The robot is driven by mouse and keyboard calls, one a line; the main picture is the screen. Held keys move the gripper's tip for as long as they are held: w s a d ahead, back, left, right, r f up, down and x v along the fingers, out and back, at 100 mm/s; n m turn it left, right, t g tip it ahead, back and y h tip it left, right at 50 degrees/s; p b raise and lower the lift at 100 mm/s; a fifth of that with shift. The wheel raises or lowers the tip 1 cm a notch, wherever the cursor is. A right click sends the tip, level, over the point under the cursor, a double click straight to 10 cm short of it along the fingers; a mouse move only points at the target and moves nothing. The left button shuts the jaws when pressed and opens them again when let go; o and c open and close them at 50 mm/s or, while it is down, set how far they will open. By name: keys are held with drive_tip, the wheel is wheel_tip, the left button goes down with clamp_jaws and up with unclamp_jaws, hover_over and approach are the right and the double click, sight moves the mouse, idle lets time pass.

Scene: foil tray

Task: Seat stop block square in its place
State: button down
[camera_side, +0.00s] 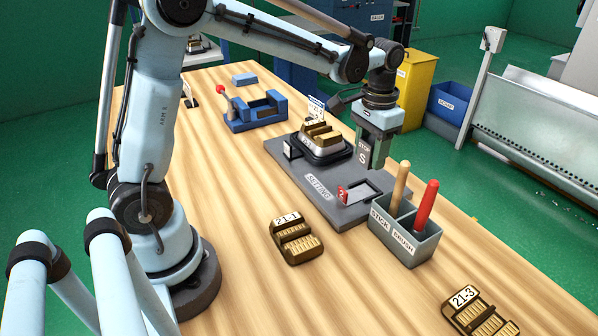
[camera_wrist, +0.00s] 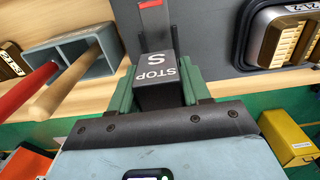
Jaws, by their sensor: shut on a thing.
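The stop block (camera_side: 363,152) is dark grey with white STOP and S lettering. My gripper (camera_side: 375,160) is shut on it, with a green finger on either side, and holds it over the right part of the grey setting plate (camera_side: 320,203). In the wrist view the block (camera_wrist: 157,75) sits between the fingers, its lettered face towards the camera. Below it on the plate is a pale-edged frame (camera_side: 366,187) with a red marked piece (camera_side: 342,192) at its left. The block's underside and any contact with the frame cannot be told.
A grey two-part holder (camera_side: 407,239) with a wooden stick and a red-handled brush stands close to the right. A blue vise (camera_side: 256,110) is behind; a brown 21-1 tray (camera_side: 296,242) lies in front.

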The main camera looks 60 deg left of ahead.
hover_over(364, 191)
drive_tip(key=shift+f, duration=3.05)
drive_tip(key=shift+f, duration=0.55)
drive_tip(key=c, duration=0.8)
unclamp_jaws()
drive_tip(key=shift+o, duration=0.2)
drive_tip(key=shift+r, duration=0.15)
drive_tip(key=shift+r, duration=2.1)
